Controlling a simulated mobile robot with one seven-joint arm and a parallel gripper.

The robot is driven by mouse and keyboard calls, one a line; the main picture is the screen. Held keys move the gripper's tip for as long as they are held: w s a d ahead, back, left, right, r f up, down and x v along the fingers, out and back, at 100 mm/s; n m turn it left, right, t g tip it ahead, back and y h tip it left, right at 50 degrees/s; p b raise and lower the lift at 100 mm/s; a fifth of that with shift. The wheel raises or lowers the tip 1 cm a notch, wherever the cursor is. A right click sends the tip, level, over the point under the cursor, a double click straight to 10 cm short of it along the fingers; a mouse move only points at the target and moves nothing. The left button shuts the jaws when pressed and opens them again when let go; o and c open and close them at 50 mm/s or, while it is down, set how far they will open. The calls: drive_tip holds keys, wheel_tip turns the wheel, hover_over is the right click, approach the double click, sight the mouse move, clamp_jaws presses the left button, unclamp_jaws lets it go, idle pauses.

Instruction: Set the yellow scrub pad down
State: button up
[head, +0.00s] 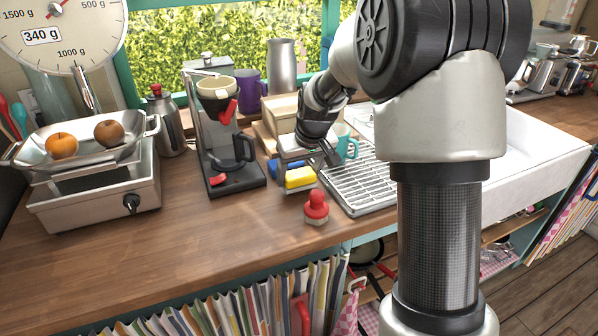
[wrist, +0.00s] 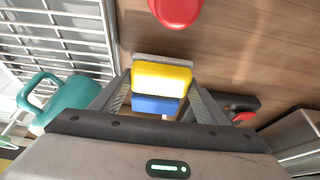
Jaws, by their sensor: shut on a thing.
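The yellow scrub pad (head: 300,178) is between the fingers of my gripper (head: 311,160), low over the wooden counter, left of the metal drying rack. In the wrist view the yellow pad (wrist: 162,76) sits between the fingertips (wrist: 160,82), which are shut on it. A blue block (wrist: 155,104) shows just beside the pad in that view. It also shows in the head view (head: 285,168), behind and left of the pad. A grey edge (wrist: 162,58) runs along the pad's far side. I cannot tell whether the pad touches anything beneath it.
A red-knobbed brush (head: 316,205) stands in front of the pad. The drying rack (head: 362,188) and a teal mug (head: 347,143) are to the right. A coffee maker (head: 232,150) is to the left. The wooden counter (head: 200,240) is clear at front left.

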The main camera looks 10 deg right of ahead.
idle(0.3)
drive_tip(key=shift+f+b, duration=0.55)
drive_tip(key=shift+f, duration=0.2)
drive_tip(key=shift+f, duration=0.25)
drive_tip(key=o, duration=1.5)
drive_tip(key=shift+r, duration=0.1)
drive_tip(key=p+v, duration=0.1)
drive_tip(key=v, duration=1.6)
drive_tip(key=shift+r, duration=0.15)
drive_tip(key=shift+c, duration=0.3)
